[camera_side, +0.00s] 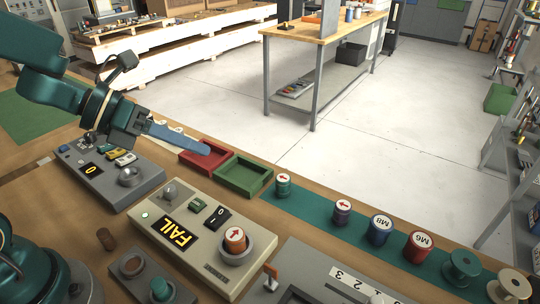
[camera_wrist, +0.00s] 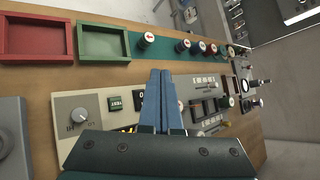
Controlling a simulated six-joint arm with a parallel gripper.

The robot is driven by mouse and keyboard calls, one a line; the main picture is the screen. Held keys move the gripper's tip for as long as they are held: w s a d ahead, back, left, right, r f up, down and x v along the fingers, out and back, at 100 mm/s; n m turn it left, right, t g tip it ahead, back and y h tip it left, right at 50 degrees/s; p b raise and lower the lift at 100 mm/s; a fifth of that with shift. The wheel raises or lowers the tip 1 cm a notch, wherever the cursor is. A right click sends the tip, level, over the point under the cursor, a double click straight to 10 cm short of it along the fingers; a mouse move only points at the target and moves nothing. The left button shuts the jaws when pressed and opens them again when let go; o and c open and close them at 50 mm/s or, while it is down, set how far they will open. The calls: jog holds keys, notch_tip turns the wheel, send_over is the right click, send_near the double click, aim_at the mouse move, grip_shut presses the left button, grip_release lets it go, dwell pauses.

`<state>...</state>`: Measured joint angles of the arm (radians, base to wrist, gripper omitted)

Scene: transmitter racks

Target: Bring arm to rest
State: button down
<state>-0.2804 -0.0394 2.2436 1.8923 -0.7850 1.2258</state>
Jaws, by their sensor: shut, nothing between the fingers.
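My gripper (camera_side: 206,150) is shut and empty. In the side view its blue fingers point to the right, in the air above the bench near the red tray (camera_side: 223,158). In the wrist view the gripper (camera_wrist: 160,74) has its two blue fingers side by side, in front of the beige tester panel. That tester (camera_side: 150,233) shows FAIL on its display (camera_side: 178,234). An orange-brown canister with a red arrow on top (camera_side: 235,240) sits in the tester's round socket. My fingers hide part of the tester in the wrist view.
A green tray (camera_side: 262,187) sits beside the red one. Several spools and canisters, such as the blue M8 one (camera_side: 379,231), stand along a teal strip. A grey unit labelled 1 2 3 (camera_side: 320,286) is in front.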

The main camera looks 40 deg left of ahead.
jog(key=w+a+r+n+t+y, duration=0.1)
jog(key=a+r+n+t+y, duration=0.3)
jog(key=n, duration=0.5)
jog(key=w+a+r+n+t+y, duration=0.1)
jog(key=r+n+t+y, duration=0.25)
jog(key=r+n, duration=0.5)
jog(key=s+d+f+n+g, duration=0.3)
jog(key=s+f+n+g, duration=0.7)
jog(key=s+n, duration=0.4)
jog(key=f+n, duration=0.1)
jog(key=n, duration=0.4)
jog(key=shift+s+d+f, duration=0.2)
jog(key=shift+d+f, duration=0.1)
